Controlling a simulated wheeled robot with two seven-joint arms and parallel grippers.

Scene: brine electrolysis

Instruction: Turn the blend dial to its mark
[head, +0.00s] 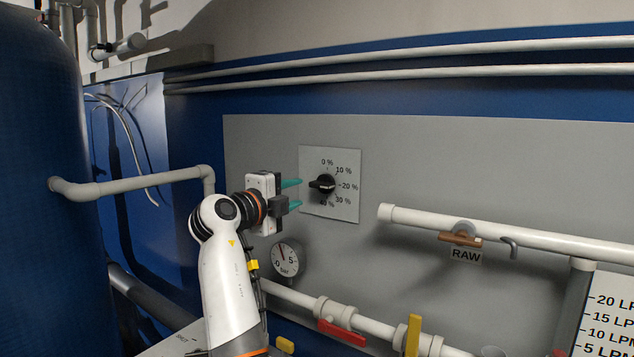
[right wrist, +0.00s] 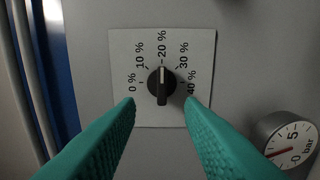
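The blend dial is a black knob (head: 322,184) on a pale square plate (head: 344,208) with a percent scale from 0 to 40. In the right wrist view the knob (right wrist: 161,86) has a white pointer line towards the 20 % label. No separate target mark can be made out. My right gripper (head: 299,193) is open, with its teal fingers directed at the dial from the left in the head view. In the right wrist view its fingertips (right wrist: 162,103) lie either side of the knob's lower end, apart from it. My left gripper is not in view.
A pressure gauge (head: 287,260) sits on the grey panel below the dial. A white pipe (head: 520,238) with a brown handle labelled RAW runs at right. A lower pipe carries red (head: 341,333) and yellow (head: 413,335) handles. A dark blue tank (head: 40,200) stands at left.

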